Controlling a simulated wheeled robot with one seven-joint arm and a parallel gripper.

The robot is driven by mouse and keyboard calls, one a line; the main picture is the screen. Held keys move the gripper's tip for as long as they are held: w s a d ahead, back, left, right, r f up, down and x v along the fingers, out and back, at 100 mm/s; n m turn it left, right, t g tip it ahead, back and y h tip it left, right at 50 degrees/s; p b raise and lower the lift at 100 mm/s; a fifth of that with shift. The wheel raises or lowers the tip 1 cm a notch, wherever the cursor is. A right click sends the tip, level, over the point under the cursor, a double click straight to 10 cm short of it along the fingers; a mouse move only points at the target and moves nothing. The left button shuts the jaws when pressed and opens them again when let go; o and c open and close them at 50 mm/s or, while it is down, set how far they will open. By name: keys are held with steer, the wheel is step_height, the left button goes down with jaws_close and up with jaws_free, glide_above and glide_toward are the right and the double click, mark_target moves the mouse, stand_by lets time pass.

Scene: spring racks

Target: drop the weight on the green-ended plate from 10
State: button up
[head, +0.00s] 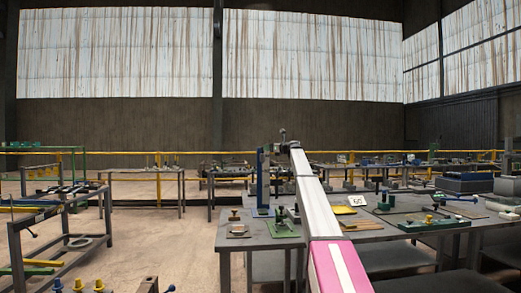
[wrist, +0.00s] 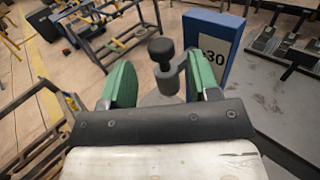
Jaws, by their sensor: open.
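My gripper (wrist: 160,74) is open, with one green finger pad on each side in the wrist view. A dark weight with a black knob (wrist: 161,49) and a grey body (wrist: 168,82) stands between the fingers, with a gap to the left pad; whether it touches the right one I cannot tell. A blue-edged board (wrist: 212,45) marked 30 is close by on the right. In the head view my gripper (head: 289,148) is high above the table, beside the blue upright (head: 263,178). A green plate (head: 284,229) lies on the table below; I cannot tell whether it is the green-ended plate.
Another bench (head: 44,219) stands at the left. The floor (head: 150,240) between them is mostly clear.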

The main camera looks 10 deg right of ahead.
steer(key=x, duration=0.7)
steer(key=shift+w+a, duration=0.1)
steer(key=shift+w, duration=0.05)
jaws_close()
step_height(320, 180, down, 20)
stand_by(0.4)
jaws_free()
